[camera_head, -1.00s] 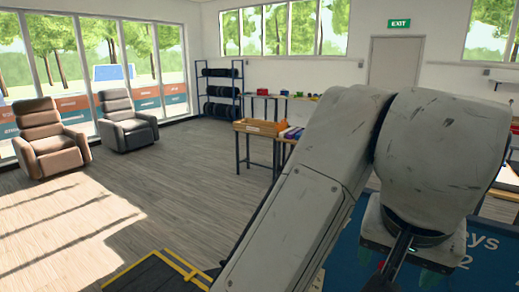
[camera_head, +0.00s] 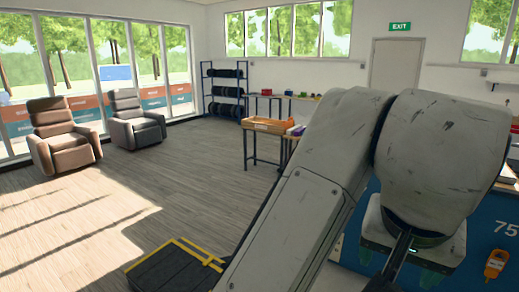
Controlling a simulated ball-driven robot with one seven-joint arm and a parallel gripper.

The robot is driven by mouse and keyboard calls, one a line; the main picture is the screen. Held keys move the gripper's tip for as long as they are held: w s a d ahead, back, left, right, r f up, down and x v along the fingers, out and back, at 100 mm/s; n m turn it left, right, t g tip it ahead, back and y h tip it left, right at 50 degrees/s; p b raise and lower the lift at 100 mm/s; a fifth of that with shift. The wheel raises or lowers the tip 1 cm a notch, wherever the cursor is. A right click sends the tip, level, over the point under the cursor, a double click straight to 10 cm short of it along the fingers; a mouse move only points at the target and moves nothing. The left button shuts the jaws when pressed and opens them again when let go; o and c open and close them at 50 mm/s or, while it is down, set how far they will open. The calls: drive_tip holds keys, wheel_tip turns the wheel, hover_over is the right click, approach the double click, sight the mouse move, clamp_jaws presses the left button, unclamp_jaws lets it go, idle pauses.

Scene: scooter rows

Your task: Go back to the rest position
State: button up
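My grey, scuffed arm (camera_head: 310,195) rises from the bottom middle and folds over at a rounded joint on the right of the head view. My gripper (camera_head: 398,268) hangs under that joint, pointing down. Its two greenish fingers show wide apart on either side of its pale body, so it looks open. A dark rod partly covers the space between them. I see nothing held.
A blue panel (camera_head: 480,215) marked "75" and an orange handheld device (camera_head: 496,264) are close at the right. A yellow-edged black platform (camera_head: 172,272) lies below. A wooden-topped table (camera_head: 283,130), tyre rack (camera_head: 223,90) and two armchairs (camera_head: 62,140) stand farther off. Open floor lies left.

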drive_tip(key=w+d+f+n+t+h, duration=0.1)
drive_tip(key=w+d+f+n+h, duration=0.15)
drive_tip(key=d+f, duration=0.8)
drive_tip(key=s+d+f+n, duration=0.1)
drive_tip(key=s+f, duration=0.4)
drive_tip(key=f, duration=0.2)
drive_tip(key=s+d+f+n+g+y, duration=0.1)
drive_tip(key=s+f, duration=0.4)
drive_tip(key=f, duration=0.3)
drive_tip(key=s+d+f+n+g+y, duration=0.1)
drive_tip(key=s+d+f, duration=0.1)
drive_tip(key=s+f, duration=0.3)
wheel_tip(320, 180, down, 3)
drive_tip(key=shift+f, duration=0.1)
drive_tip(key=s+a+f+g+y, duration=0.1)
drive_tip(key=s+a+f, duration=0.25)
drive_tip(key=s, duration=0.25)
drive_tip(key=s+a+f+g+y, duration=0.1)
drive_tip(key=s+a+f+y, duration=0.1)
drive_tip(key=s+f, duration=0.25)
wheel_tip(320, 180, down, 9)
drive_tip(key=b, duration=1)
drive_tip(key=shift+d+f+n, duration=0.15)
drive_tip(key=shift+d+n, duration=0.05)
drive_tip(key=shift+n, duration=0.25)
